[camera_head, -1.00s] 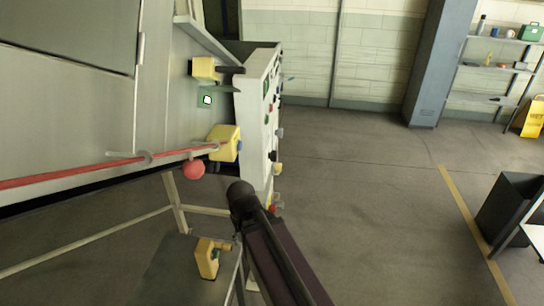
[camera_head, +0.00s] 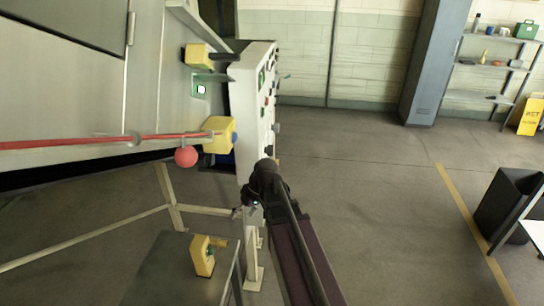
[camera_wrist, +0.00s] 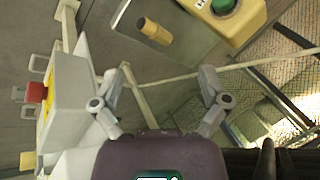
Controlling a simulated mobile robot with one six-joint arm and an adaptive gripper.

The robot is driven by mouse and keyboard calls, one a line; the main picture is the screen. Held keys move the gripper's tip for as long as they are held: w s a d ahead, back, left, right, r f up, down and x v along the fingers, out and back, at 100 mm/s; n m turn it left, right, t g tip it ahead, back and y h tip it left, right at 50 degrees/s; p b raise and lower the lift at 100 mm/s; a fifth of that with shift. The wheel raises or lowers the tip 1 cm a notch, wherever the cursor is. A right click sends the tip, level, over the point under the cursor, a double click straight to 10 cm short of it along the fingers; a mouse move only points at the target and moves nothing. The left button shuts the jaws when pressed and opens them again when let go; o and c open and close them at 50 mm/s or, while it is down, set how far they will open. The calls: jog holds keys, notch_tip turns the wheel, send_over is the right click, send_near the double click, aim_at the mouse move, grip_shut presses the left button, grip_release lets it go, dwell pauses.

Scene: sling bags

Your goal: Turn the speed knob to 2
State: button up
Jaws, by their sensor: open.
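The white control panel (camera_head: 250,115) stands nearly edge-on in the head view, with small coloured knobs and buttons along its right face. I cannot tell which of them is the speed knob, and no marking is readable. In the wrist view a pale panel or box (camera_wrist: 68,105) at the left carries a red part (camera_wrist: 37,92) and grey fittings. My gripper (camera_wrist: 163,85) is open and empty, its two fingers spread apart and not visibly touching anything. In the head view my gripper (camera_head: 246,212) shows small and dark below the panel, partly hidden by my arm.
A machine with a red rod, a red ball (camera_head: 186,157) and yellow boxes (camera_head: 219,136) is at left. A low table (camera_head: 165,275) bears a yellow device (camera_head: 203,256), below the panel. Open floor (camera_head: 370,180) lies to the right, with a dark bin (camera_head: 508,205) beyond.

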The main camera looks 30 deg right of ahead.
jog(key=w+d+n+t+y+b, duration=0.1)
jog(key=w+d+t+y+b, duration=0.15)
jog(key=w+d, duration=0.35)
jog(key=n+t+y+b, duration=0.5)
jog(key=t+y, duration=0.2)
send_near(272, 151)
jog(key=d+f, duration=0.1)
jog(key=d, duration=0.3)
jog(key=shift+s, duration=0.15)
jog(key=shift+a+f, duration=0.1)
jog(key=shift+a, duration=0.05)
jog(key=x, duration=1.3)
jog(key=shift+w+a, duration=0.25)
